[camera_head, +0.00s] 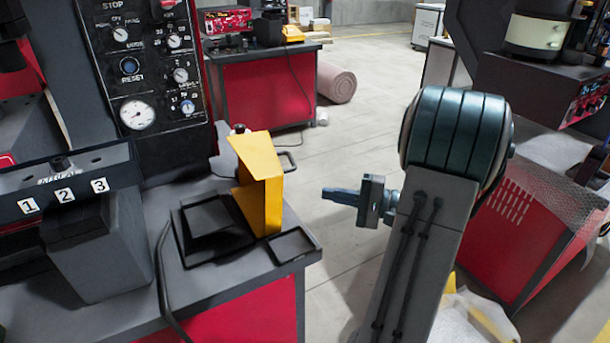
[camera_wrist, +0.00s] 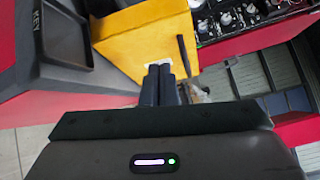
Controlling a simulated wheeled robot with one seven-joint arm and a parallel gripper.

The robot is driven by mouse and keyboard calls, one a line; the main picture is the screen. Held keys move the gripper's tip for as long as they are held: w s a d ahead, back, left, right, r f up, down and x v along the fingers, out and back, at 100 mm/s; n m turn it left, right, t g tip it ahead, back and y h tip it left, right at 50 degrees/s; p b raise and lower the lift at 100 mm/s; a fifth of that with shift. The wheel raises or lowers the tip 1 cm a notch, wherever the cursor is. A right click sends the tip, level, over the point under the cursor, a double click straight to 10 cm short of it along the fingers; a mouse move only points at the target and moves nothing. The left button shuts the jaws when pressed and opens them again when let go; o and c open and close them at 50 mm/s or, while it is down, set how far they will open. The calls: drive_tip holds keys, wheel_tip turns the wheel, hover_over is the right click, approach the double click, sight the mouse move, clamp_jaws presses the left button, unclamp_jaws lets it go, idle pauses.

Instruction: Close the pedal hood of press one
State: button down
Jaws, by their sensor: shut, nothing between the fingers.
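The pedal hood (camera_head: 262,185) is a yellow bent plate standing upright and open over a black pedal base (camera_head: 209,228) on the press table in the head view. My gripper (camera_head: 330,194) is to the right of the hood, apart from it, past the table's right edge, with its fingers pointing left. In the wrist view, the shut fingertips (camera_wrist: 159,72) appear in front of the yellow hood (camera_wrist: 145,35). The fingers are together with nothing between them. The wrist view does not clearly show the distance to the hood.
A black tray (camera_head: 291,246) lies on the table right of the hood, and a dark cable (camera_head: 165,280) runs on its left. A control panel (camera_head: 137,60) stands behind. Open floor lies between the table and my arm.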

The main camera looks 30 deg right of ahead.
drive_tip(key=d+m+t+h, duration=0.2)
drive_tip(key=d+t, duration=0.2)
drive_tip(key=d, duration=0.3)
drive_tip(key=s+a+x, duration=0.1)
drive_tip(key=a+x, duration=0.1)
drive_tip(key=x, duration=1)
drive_tip(key=shift+s+a+p, duration=0.15)
drive_tip(key=shift+s+p, duration=0.05)
drive_tip(key=shift+p, duration=0.2)
drive_tip(key=shift+r, duration=0.15)
